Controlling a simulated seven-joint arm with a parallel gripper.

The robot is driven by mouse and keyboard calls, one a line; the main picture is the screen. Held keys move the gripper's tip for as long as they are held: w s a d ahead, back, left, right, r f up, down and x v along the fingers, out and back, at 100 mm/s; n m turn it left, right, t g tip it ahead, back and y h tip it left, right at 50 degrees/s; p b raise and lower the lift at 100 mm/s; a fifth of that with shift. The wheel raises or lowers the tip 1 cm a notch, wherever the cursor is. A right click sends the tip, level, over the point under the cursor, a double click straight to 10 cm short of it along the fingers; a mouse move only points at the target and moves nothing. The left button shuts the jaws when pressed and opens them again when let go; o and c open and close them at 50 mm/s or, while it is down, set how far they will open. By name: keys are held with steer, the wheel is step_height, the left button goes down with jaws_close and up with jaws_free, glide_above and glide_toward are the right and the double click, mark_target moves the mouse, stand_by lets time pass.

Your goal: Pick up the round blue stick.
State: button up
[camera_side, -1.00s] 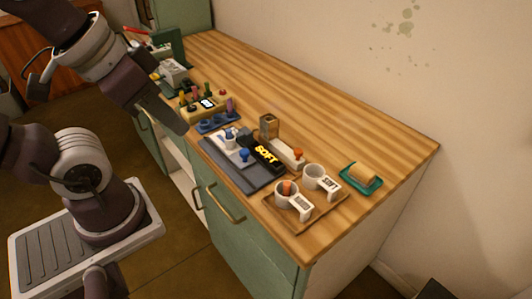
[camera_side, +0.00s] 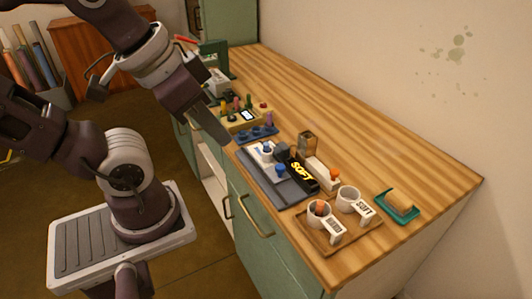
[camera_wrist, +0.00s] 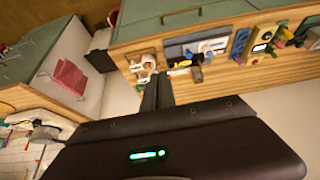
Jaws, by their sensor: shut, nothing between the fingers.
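Two small blue-topped pieces stand on a white sheet on the grey mat (camera_side: 277,186) in the side view. The nearer one (camera_side: 281,170) has a round blue top, and the other (camera_side: 266,151) is partly white. I cannot tell which is the round blue stick. Small blue shapes (camera_wrist: 213,46) also show on the mat in the wrist view, too small to tell apart. My gripper (camera_side: 226,141) is shut and empty, left of the mat by the counter's front edge. Its closed fingers (camera_wrist: 157,91) point toward the counter in the wrist view.
A wooden tray (camera_side: 345,253) holds two labelled cups. A blue rack (camera_side: 257,134) and a yellow pigment holder (camera_side: 243,119) stand beyond the mat. A sponge dish (camera_side: 397,207) is at right. The counter's back is clear.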

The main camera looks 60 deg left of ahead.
steer(key=o, duration=0.8)
steer(key=n+g, duration=0.6)
steer(key=n, duration=1)
glide_above(267, 144)
step_height(267, 144, down, 13)
steer(key=shift+n, duration=0.3)
step_height(267, 144, down, 7)
steer(key=shift+f, duration=0.15)
